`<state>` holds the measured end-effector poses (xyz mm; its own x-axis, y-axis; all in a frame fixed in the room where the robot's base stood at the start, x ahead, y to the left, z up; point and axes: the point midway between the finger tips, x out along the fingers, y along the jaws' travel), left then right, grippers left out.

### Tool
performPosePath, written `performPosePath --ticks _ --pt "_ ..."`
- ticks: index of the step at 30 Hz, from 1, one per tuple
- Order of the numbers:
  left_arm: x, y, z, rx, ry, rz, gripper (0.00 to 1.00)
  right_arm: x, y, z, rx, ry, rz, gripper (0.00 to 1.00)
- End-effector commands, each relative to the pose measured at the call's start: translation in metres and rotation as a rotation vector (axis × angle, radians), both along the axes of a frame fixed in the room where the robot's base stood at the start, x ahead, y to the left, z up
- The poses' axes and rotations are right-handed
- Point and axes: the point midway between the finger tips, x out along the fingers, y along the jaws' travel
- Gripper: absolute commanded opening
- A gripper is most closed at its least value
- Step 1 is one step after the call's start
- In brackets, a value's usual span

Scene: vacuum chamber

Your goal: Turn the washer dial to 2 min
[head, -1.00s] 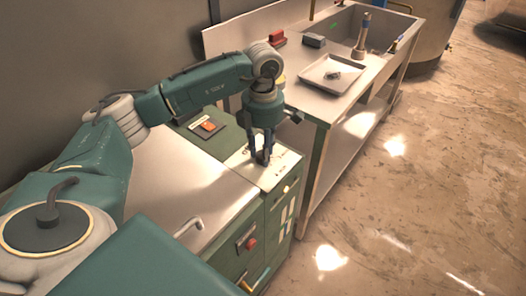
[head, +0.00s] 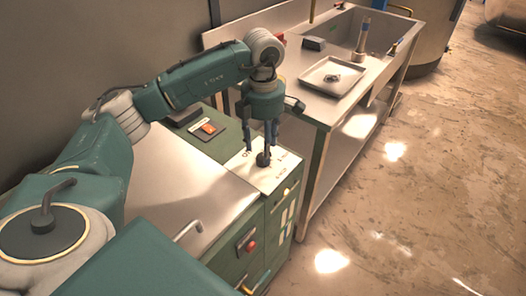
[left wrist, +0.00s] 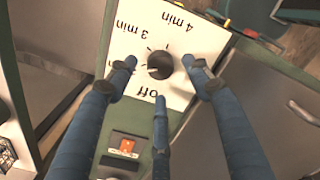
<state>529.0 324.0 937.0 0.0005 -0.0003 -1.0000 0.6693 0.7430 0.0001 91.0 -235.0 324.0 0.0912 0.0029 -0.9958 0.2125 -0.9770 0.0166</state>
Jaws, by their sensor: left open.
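The washer dial (head: 263,160) is a dark round knob on a white label plate (head: 281,172) on top of the green cabinet. In the left wrist view the dial (left wrist: 160,66) sits amid tick marks, with "off", "3 min" and "4 min" readable. Another "min" label is partly covered by a finger, its number hidden. I cannot make out the dial's pointer. My left gripper (head: 262,146) points down above the dial, its three fingers spread and empty. In the left wrist view the fingertips (left wrist: 160,73) stand around the dial, apart from it. My right gripper is not in view.
The cabinet front has a red button (head: 250,246). A sink bench with a tray (head: 334,77) stands beyond. The floor at right is clear.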

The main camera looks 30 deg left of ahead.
Motion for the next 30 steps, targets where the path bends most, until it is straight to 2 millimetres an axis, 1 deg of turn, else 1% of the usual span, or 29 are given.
performPosePath --ticks 1,6,9,12,15,18,30 --pt "0.002 0.0 0.014 0.0 -0.006 0.0 0.5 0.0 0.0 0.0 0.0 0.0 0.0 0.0" --pt "0.002 0.0 0.05 0.0 -0.006 0.001 0.5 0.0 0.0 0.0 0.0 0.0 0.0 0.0" --pt "0.001 0.0 0.067 0.0 -0.005 0.001 0.5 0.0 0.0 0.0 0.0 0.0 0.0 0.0" --pt "0.001 0.0 0.08 0.0 -0.004 0.002 0.5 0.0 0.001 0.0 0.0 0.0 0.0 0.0" --pt "0.001 0.0 0.087 0.0 -0.003 0.001 0.5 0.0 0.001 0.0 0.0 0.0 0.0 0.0" --pt "0.0 0.0 0.089 -0.001 -0.002 0.001 0.5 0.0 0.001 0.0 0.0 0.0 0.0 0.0" --pt "0.0 0.0 0.089 -0.001 -0.002 0.001 0.5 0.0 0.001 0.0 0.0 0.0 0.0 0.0"
